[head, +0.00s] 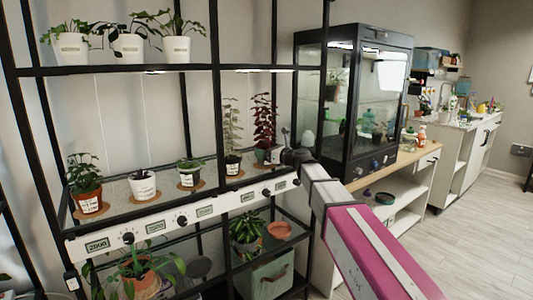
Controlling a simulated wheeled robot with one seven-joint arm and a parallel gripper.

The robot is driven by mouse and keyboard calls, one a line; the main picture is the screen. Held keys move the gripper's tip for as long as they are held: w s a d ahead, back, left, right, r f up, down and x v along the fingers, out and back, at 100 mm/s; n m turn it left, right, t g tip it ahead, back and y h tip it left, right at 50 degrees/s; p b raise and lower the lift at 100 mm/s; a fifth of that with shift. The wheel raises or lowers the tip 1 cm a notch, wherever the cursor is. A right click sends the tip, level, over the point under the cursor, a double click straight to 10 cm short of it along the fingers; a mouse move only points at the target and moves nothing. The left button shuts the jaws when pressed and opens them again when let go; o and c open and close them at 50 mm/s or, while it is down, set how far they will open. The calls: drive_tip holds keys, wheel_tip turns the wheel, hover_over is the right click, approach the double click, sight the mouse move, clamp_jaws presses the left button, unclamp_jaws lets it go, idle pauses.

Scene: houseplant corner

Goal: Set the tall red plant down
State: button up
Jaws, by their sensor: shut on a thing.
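The tall red plant (264,116) has dark red leaves on an upright stem and is at the right end of the middle shelf of the black rack. Its small greenish pot (261,155) is partly hidden by my gripper (274,155). My gripper comes in from the right and is shut on the pot; its fingertips are small and hard to make out. I cannot tell whether the pot's base touches the shelf or is a little above it.
Several potted plants on cork mats share the middle shelf (118,202); a tall pale green plant (231,135) stands just left of the red one. Black rack posts and a glass cabinet (352,95) are close by. A terracotta saucer (279,230) lies below.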

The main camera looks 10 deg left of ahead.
drive_tip(key=shift+f, duration=0.2)
drive_tip(key=o, duration=0.8)
drive_tip(key=shift+c, duration=0.2)
drive_tip(key=shift+s+d+r, duration=0.1)
drive_tip(key=v, duration=1.1)
drive_tip(key=shift+s+d, duration=0.15)
drive_tip(key=shift+d, duration=0.2)
drive_tip(key=s+d+f+n+g+h, duration=0.2)
drive_tip(key=s+d+f+n+h, duration=0.4)
drive_tip(key=f, duration=0.5)
drive_tip(key=s+d+f+n+g+h, duration=0.1)
drive_tip(key=d+f+n, duration=0.4)
drive_tip(key=d+f, duration=0.4)
drive_tip(key=s+d+f+n+g+h, duration=0.2)
drive_tip(key=s+d+f+n+h, duration=0.3)
drive_tip(key=f, duration=0.7)
drive_tip(key=s+d+f+n+g+h, duration=0.1)
drive_tip(key=s+d+f+n+h, duration=0.1)
drive_tip(key=d, duration=0.4)
drive_tip(key=s+d+f+n+g+h, duration=0.1)
drive_tip(key=s+d+f+n+h, duration=0.1)
drive_tip(key=s+d+f+n, duration=0.3)
drive_tip(key=shift+d+f+g, duration=0.35)
drive_tip(key=shift+d+g, duration=0.05)
drive_tip(key=shift+d, duration=0.8)
